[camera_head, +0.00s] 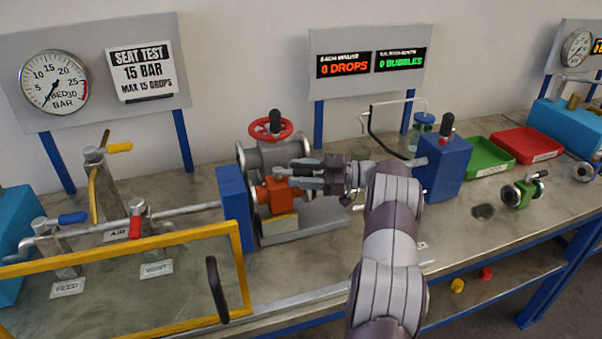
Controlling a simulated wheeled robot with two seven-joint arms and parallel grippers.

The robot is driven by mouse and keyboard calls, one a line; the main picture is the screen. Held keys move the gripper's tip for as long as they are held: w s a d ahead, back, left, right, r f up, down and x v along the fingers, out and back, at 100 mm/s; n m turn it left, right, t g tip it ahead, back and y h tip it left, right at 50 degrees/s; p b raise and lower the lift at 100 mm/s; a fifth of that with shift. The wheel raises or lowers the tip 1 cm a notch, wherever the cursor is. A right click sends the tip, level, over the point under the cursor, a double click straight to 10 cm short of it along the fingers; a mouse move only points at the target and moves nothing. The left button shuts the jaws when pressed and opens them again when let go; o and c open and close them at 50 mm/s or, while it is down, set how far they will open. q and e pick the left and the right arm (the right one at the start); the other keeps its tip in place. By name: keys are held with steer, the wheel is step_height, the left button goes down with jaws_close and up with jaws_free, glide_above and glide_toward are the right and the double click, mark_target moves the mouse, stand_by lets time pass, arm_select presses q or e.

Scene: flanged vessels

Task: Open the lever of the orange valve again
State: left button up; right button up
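The orange valve (278,196) sits in the test stand, between a blue clamp block (235,207) on its left and my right gripper on its right. My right gripper (297,174) reaches in from the right, its fingers pointing left at the top of the orange valve. The two fingers show a little apart, one above the other in the picture. I cannot tell whether the valve's lever is between them; the lever is not clearly visible and may be hidden by the fingers. My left gripper is out of view.
A flanged valve with a red handwheel (271,129) stands just behind. A yellow-framed guard (243,273) with a black handle is at front left. A blue block (443,166), a green tray (488,157) and a red tray (527,144) are to the right. A small green valve (519,193) lies on the bench.

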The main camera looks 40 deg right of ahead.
steer(key=b+v, duration=0.2)
steer(key=v, duration=1)
steer(key=shift+s+d, duration=0.25)
steer(key=shift+d, duration=0.05)
